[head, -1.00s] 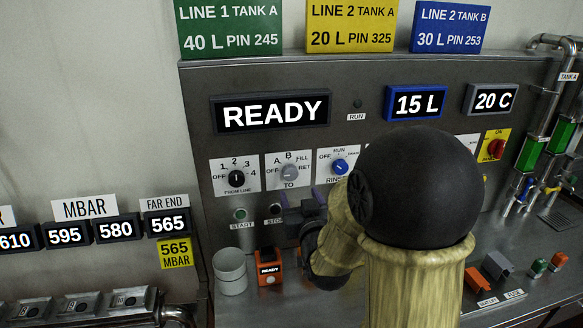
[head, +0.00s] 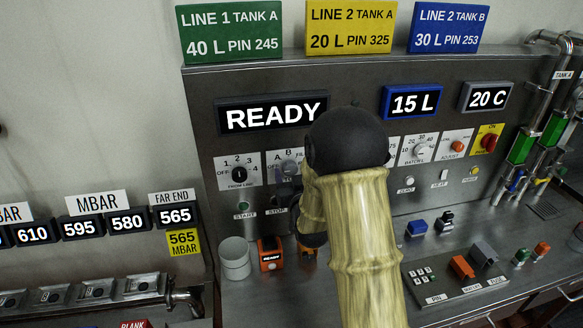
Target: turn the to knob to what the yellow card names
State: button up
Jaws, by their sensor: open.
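The yellow card (head: 350,27) stands on top of the panel between a green and a blue card; it reads LINE 2 TANK A, 20 L, PIN 325. The grey TO knob (head: 289,168) sits on a white plate with A, B and other marks partly covered by my arm. Its pointing direction is too small to tell. My gripper (head: 286,192) is open, just below the TO knob and mostly hidden behind my arm. I cannot tell whether it touches the knob.
The FROM LINE knob (head: 239,174) is left of the TO knob. The display (head: 272,115) reads READY, the blue-framed one (head: 411,102) 15 L. My arm hides the plate right of TO.

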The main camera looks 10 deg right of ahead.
jog(key=shift+w, duration=0.55)
jog(key=shift+s, duration=0.15)
jog(key=shift+c, duration=0.5)
jog(key=c, duration=0.9)
jog(key=shift+f+m+b, duration=0.15)
jog(key=shift+m+b, duration=0.25)
jog(key=shift+b, duration=0.3)
jog(key=m+b, duration=0.3)
jog(key=b, duration=0.1)
jog(key=shift+f+b, duration=0.1)
jog(key=shift+b, duration=0.3)
jog(key=m+b, duration=0.3)
jog(key=m, duration=0.1)
jog(key=shift+b, duration=0.4)
jog(key=shift+a+r+m+b, duration=0.1)
jog(key=shift+r+m+b, duration=0.15)
jog(key=shift+m+b, duration=0.2)
